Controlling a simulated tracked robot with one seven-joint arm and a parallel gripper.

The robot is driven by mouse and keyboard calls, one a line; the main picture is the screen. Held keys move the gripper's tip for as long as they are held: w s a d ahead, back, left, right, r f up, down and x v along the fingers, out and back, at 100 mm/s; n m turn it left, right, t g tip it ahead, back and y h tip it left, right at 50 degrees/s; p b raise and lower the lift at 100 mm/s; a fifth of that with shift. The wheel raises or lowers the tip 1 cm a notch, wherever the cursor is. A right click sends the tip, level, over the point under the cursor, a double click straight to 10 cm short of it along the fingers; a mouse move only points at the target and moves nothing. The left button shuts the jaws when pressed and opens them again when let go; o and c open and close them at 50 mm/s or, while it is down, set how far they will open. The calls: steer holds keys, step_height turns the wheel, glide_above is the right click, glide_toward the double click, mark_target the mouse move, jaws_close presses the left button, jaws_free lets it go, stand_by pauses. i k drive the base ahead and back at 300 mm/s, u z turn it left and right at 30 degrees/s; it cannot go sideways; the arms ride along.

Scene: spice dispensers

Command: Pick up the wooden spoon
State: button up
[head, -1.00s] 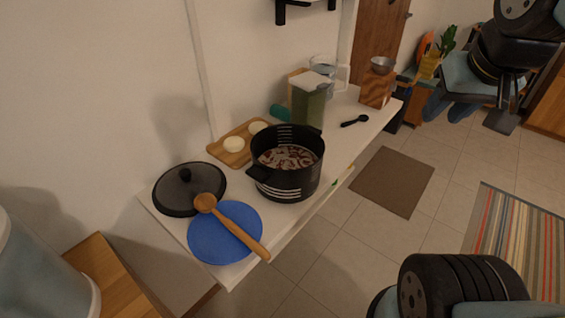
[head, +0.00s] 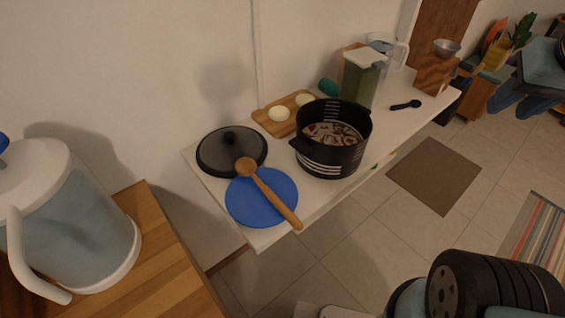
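The wooden spoon (head: 273,197) lies across a round blue plate (head: 254,211) on the near left end of a white counter (head: 214,183). Its bowl points to the back left, at the edge of a dark pot lid (head: 222,157). Its handle points to the front right and reaches past the plate's rim, over the counter's front edge. Nothing holds the spoon. My gripper's fingers do not show in this view. A black ribbed part of my arm fills the lower right, well apart from the spoon.
A black pot (head: 332,153) with reddish contents stands right of the plate. Behind it are a cutting board (head: 267,121) with round pale pieces and a green-filled container (head: 362,78). A pitcher (head: 75,235) stands on a wooden surface (head: 170,262) at left. Floor lies open in front.

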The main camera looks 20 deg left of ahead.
mark_target(245, 167)
steer(key=u, duration=0.4)
steer(key=k, duration=0.6)
steer(key=u, duration=0.25)
